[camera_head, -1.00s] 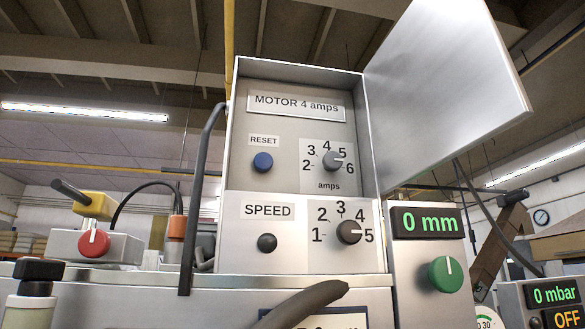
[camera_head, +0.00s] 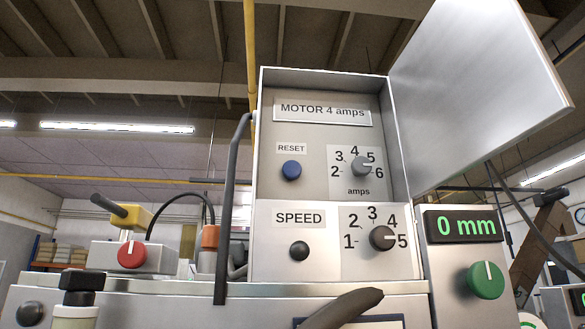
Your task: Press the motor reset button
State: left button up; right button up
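The motor box (camera_head: 325,148) stands open in the head view, with its label "MOTOR 4 amps" at the top. The blue reset button (camera_head: 291,171) sits on its inner panel at the left, under the word RESET. The amps knob (camera_head: 363,166) is right of it. Below, on the speed panel, are a black button (camera_head: 299,251) and the speed knob (camera_head: 382,238). The box door (camera_head: 480,90) is swung out to the upper right. Neither of my grippers shows, so their distance from the button cannot be seen.
A dark bent handle (camera_head: 232,200) runs along the box's left side. A grey box with a red knob (camera_head: 132,254) stands at the left. A dark lever (camera_head: 343,308) sticks up at the bottom.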

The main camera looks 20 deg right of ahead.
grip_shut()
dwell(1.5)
